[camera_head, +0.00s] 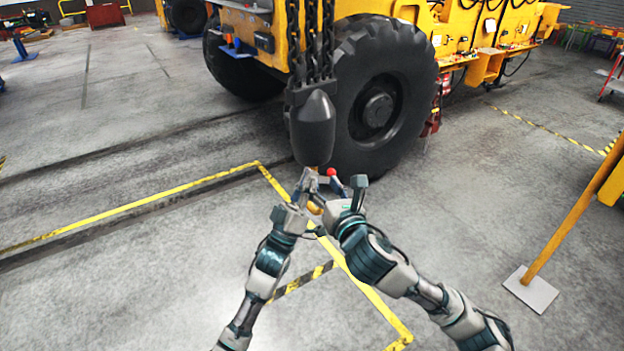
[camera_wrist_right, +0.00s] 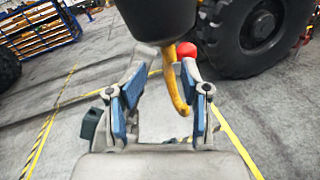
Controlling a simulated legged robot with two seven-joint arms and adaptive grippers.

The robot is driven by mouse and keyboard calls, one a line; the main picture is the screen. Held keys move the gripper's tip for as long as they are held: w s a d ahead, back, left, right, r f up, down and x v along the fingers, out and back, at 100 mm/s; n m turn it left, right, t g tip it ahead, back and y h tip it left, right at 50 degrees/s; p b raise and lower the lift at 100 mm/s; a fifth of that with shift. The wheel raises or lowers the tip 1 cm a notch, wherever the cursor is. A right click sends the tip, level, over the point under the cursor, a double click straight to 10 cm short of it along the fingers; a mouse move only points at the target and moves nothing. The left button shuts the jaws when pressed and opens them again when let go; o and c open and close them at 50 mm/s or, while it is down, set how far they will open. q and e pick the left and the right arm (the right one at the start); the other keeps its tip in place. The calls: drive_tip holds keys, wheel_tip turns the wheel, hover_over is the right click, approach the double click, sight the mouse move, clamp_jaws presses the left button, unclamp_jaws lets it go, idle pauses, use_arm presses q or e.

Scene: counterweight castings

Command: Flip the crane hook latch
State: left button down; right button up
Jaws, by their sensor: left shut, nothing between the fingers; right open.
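A dark hook block (camera_head: 312,128) hangs on chains, and its lower end also shows in the right wrist view (camera_wrist_right: 158,14). The yellow hook (camera_wrist_right: 173,82) hangs below it; in the head view it is mostly hidden by my grippers. A red ball-shaped knob (camera_wrist_right: 188,50) shows beside the hook, near the right-hand fingertip; it also shows in the head view (camera_head: 331,172). My right gripper (camera_wrist_right: 167,62) is open, with the hook showing between its fingers; contact cannot be told. My left gripper (camera_head: 305,180) is shut and empty, just below the block, close to my right gripper.
A large yellow vehicle with a black tyre (camera_head: 380,95) stands behind the block. Yellow tape (camera_head: 150,204) marks the concrete floor. A yellow post on a white base plate (camera_head: 531,289) stands at the right.

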use_arm(q)
drive_tip(key=shift+s+a, duration=0.1)
drive_tip(key=shift+a, duration=0.4)
use_arm(e)
drive_tip(key=shift+s+a, duration=0.1)
drive_tip(key=shift+a, duration=0.45)
use_arm(q)
drive_tip(key=shift+d, duration=0.1)
use_arm(e)
drive_tip(key=shift+d, duration=0.1)
